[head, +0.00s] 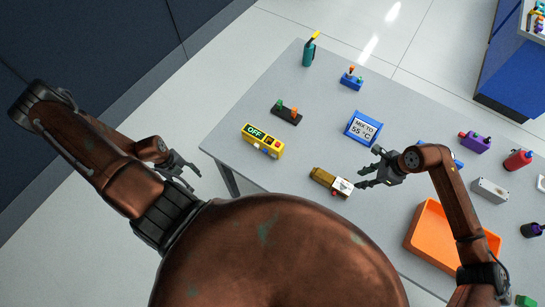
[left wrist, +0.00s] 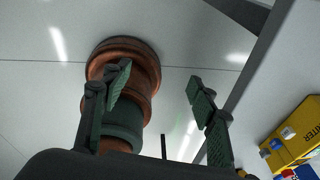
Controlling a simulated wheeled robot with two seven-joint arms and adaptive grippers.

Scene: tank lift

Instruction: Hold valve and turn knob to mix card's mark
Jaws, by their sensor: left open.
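The mix card (head: 363,128) is a blue-framed white card reading "MIX TO 55 °C", on the table's middle. The valve (head: 325,179) lies near the table's front edge, a brass-coloured body with a white end (head: 342,187) bearing a dark mark and a small red part. The mark's reading is too small to tell. My right gripper (head: 360,178) is open just right of the white end, seemingly not touching it. My left gripper (head: 190,174) is open and empty, off the table's left edge; in the left wrist view its fingers (left wrist: 162,95) are apart over the floor.
A yellow box (head: 262,142) with an "OFF" display stands at the left edge; it also shows in the left wrist view (left wrist: 297,133). A black switch block (head: 286,113) is behind it. An orange tray (head: 428,232) is at the right. Table around the card is mostly clear.

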